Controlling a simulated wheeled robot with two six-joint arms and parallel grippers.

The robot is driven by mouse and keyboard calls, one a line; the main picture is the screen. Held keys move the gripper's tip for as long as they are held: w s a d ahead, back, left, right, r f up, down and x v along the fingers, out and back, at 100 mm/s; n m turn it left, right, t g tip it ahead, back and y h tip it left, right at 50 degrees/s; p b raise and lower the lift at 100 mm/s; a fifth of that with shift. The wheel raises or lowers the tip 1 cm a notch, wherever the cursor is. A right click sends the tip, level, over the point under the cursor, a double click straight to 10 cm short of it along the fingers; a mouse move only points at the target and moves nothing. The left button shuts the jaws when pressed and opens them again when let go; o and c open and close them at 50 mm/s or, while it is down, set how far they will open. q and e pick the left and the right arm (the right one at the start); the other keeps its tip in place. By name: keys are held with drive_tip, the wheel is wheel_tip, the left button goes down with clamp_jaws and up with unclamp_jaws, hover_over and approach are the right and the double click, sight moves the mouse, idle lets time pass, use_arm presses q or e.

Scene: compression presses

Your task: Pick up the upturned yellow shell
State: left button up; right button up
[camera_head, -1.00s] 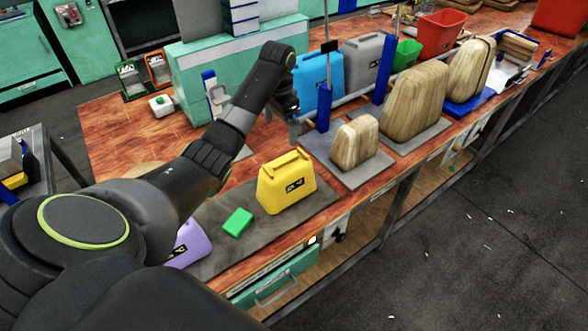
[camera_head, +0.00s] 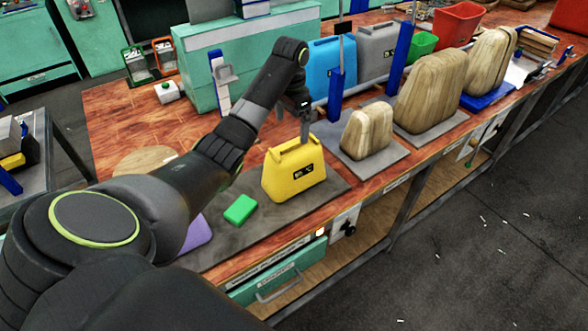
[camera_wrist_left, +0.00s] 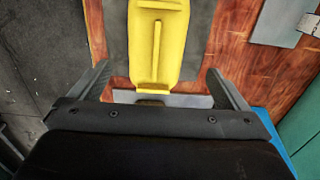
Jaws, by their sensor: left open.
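The yellow shell (camera_head: 297,179) stands on a dark grey mat (camera_head: 216,249) on the wooden bench, with a ridge along its top. My left gripper (camera_head: 305,132) is just above and beside the shell's far right end, pointing down. In the left wrist view, the shell (camera_wrist_left: 157,45) lies ahead between the two spread fingers of my left gripper (camera_wrist_left: 158,84), seen from above with its raised ridge. The fingers are open and hold nothing. Whether a finger touches the shell cannot be told. My right gripper is not in view.
A green block (camera_head: 240,209) lies left of the shell, and a purple shell (camera_head: 197,234) is partly hidden by my arm. Blue (camera_head: 326,62) and grey shells stand behind blue posts.

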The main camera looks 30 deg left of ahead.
sight(293, 145)
use_arm(q)
wheel_tip(293, 145, down, 4)
drive_tip(key=shift+r+b, duration=0.1)
drive_tip(key=shift+b, duration=0.85)
drive_tip(key=shift+d+f+p, duration=0.15)
drive_tip(key=shift+f+p, duration=0.3)
drive_tip(key=f, duration=0.1)
drive_tip(key=f+p, duration=0.1)
drive_tip(key=f, duration=0.1)
drive_tip(key=shift+s+d+f, duration=0.1)
drive_tip(key=shift+d+f, duration=0.1)
drive_tip(key=shift+f, duration=0.45)
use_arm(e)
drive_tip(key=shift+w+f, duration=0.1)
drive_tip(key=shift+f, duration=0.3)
use_arm(q)
drive_tip(key=shift+c, duration=0.5)
drive_tip(key=c, duration=1.2)
drive_tip(key=shift+r, duration=0.1)
drive_tip(key=shift+c, duration=0.2)
